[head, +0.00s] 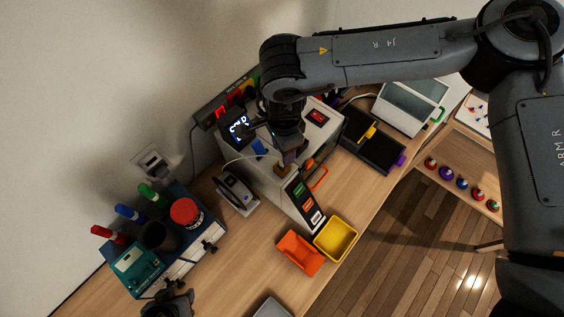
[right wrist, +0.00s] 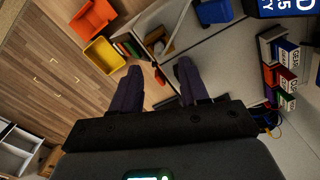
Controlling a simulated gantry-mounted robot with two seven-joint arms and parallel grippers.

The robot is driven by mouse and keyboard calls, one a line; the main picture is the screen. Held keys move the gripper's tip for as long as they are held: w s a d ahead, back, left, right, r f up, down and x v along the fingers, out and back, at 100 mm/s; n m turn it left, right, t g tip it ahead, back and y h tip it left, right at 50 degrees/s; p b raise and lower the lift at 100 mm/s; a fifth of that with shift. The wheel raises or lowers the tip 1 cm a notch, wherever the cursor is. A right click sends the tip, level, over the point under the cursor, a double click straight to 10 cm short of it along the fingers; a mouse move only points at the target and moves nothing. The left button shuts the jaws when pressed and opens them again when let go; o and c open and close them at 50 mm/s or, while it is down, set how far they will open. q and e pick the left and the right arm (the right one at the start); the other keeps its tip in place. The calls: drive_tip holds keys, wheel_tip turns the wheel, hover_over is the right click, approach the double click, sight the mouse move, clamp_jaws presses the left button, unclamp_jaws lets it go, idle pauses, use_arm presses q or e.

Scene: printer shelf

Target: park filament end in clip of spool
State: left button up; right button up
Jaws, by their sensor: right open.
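A spool (head: 237,190) with a dark middle and pale rim stands on the table left of the light grey printer (head: 273,187). A thin white filament (head: 240,158) arcs from above the spool to the printer top near a blue part (head: 258,147). Its end and the spool's clip are too small to make out. My right gripper (head: 288,163) points down over the printer top; its two dark fingers are apart and nothing is held between them in the right wrist view (right wrist: 159,72). My left gripper (head: 168,302) is at the bottom edge, its fingers unclear.
An orange bin (head: 300,253) and a yellow bin (head: 336,239) sit in front of the printer. A blue box (head: 180,262) with markers and a red jar (head: 186,212) stands left of the spool. Bare tabletop (head: 240,262) lies between the blue box and the bins.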

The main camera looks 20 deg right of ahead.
drive_tip(key=shift+a+f+p, duration=0.15)
drive_tip(key=shift+f+p, duration=0.15)
drive_tip(key=shift+f, duration=0.9)
drive_tip(key=shift+a+f+p, duration=0.1)
drive_tip(key=shift+f+p, duration=0.15)
drive_tip(key=shift+f, duration=0.9)
clamp_jaws()
